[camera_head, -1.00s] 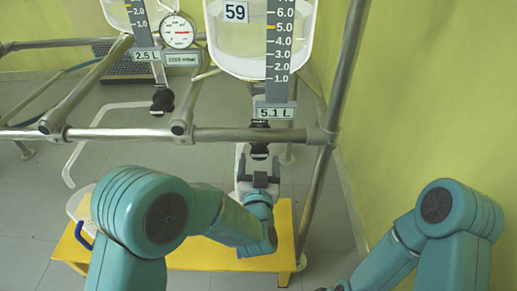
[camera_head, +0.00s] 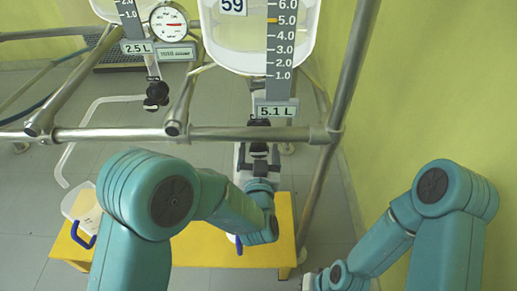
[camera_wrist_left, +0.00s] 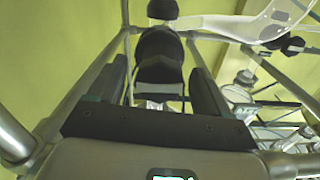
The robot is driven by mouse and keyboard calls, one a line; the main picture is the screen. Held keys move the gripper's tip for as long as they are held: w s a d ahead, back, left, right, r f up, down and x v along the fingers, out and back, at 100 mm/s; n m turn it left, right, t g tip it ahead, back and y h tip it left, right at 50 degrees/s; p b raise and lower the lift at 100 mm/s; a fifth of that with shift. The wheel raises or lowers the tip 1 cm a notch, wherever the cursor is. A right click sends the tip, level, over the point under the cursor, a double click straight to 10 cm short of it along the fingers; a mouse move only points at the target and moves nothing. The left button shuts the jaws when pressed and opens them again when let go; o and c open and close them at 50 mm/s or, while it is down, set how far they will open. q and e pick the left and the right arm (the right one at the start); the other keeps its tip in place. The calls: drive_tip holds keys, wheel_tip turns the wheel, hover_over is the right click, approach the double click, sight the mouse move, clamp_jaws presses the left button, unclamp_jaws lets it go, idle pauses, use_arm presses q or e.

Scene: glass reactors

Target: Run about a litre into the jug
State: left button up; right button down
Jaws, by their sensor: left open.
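The glass vessel marked 59 (camera_head: 230,50) hangs in the frame, with a scale (camera_head: 281,45) and a 5.1 L readout (camera_head: 276,111). Below it is a black outlet valve (camera_head: 258,124). My left gripper (camera_head: 257,158) is at this valve. In the left wrist view the open jaws (camera_wrist_left: 158,92) stand either side of a black valve part (camera_wrist_left: 160,55); contact cannot be told. A clear container with a blue handle (camera_head: 85,239) stands on the yellow stool's left. Another blue handle (camera_head: 239,244) shows behind my left arm; its body is mostly hidden.
A steel tube frame (camera_head: 220,134) runs across in front of the vessels, with an upright (camera_head: 335,110) at right. A second vessel line at left has a 2.5 L readout (camera_head: 135,47), a gauge (camera_head: 169,23) and a valve (camera_head: 155,93). The yellow stool (camera_head: 200,257) stands below.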

use_arm(q)
drive_tip(key=shift+s, duration=0.1)
drive_tip(key=shift+c, duration=0.3)
drive_tip(key=c, duration=1)
drive_tip(key=shift+o, duration=0.2)
drive_tip(key=shift+f+b, duration=0.1)
drive_tip(key=shift+b, duration=0.25)
drive_tip(key=n+b, duration=0.4)
drive_tip(key=b, duration=0.1)
drive_tip(key=shift+f+n, duration=0.1)
drive_tip(key=shift+n, duration=0.3)
drive_tip(key=shift+r+n+b, duration=0.2)
drive_tip(key=shift+n+b, duration=0.15)
drive_tip(key=shift+n, duration=0.05)
use_arm(e)
wheel_tip(320, 180, down, 6)
drive_tip(key=w+d+t, duration=0.1)
drive_tip(key=w, duration=0.1)
drive_tip(key=shift+w, duration=0.4)
use_arm(q)
drive_tip(key=o, duration=1)
use_arm(e)
drive_tip(key=shift+h, duration=0.3)
